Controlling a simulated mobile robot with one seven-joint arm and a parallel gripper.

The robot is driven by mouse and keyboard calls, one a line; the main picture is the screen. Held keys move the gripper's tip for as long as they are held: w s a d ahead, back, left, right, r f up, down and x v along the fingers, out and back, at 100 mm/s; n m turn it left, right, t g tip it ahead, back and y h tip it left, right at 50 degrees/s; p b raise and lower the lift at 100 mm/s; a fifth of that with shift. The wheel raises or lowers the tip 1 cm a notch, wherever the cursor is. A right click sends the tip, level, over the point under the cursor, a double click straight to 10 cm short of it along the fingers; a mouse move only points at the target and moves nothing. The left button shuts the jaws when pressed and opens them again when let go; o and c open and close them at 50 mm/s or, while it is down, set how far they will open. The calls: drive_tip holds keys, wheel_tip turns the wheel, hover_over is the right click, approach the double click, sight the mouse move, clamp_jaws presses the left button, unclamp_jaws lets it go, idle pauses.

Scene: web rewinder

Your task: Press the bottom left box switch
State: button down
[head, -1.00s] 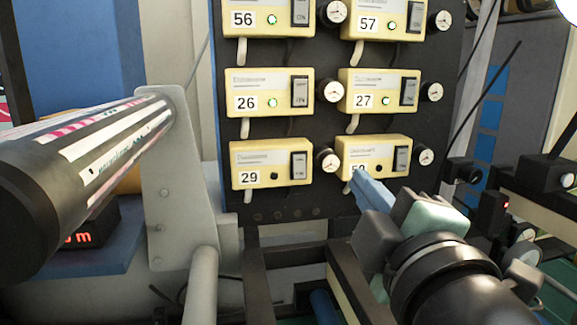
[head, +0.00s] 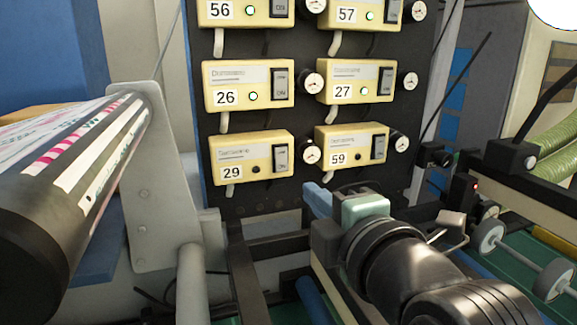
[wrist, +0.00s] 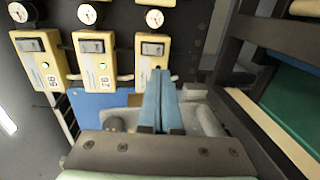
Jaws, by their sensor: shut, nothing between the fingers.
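The bottom left box (head: 240,150), cream yellow and numbered 29, is on the dark panel in the head view. Its dark rocker switch (head: 281,159) is on its right side, and its small indicator is dark. My gripper (head: 317,198) has its blue fingers shut and empty. The fingertips are below and to the right of box 29, just under the left end of box 59 (head: 350,148). In the wrist view the shut fingers (wrist: 162,100) point toward a box (wrist: 150,48), partly covering it.
Boxes 26 (head: 228,82) and 27 (head: 345,82) have lit green indicators, with gauges (head: 313,83) beside them. A large printed roll (head: 70,160) and grey bracket (head: 150,190) stand at the left. Dark frame bars (head: 255,270) lie below the panel.

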sight(282, 168)
drive_tip(key=p+x, duration=0.5)
drive_tip(key=x, duration=0.5)
drive_tip(key=shift+w+a+r+p, duration=0.1)
drive_tip(key=shift+w+p, duration=0.1)
drive_tip(key=shift+p, duration=0.2)
drive_tip(key=shift+w+a, duration=0.15)
drive_tip(key=shift+w, duration=0.2)
drive_tip(key=shift+f, duration=0.2)
drive_tip(key=b, duration=0.2)
drive_tip(key=shift+w+f+b, duration=0.15)
drive_tip(key=shift+f+b, duration=0.25)
drive_tip(key=shift+r+t, duration=0.3)
drive_tip(key=shift+r, duration=0.1)
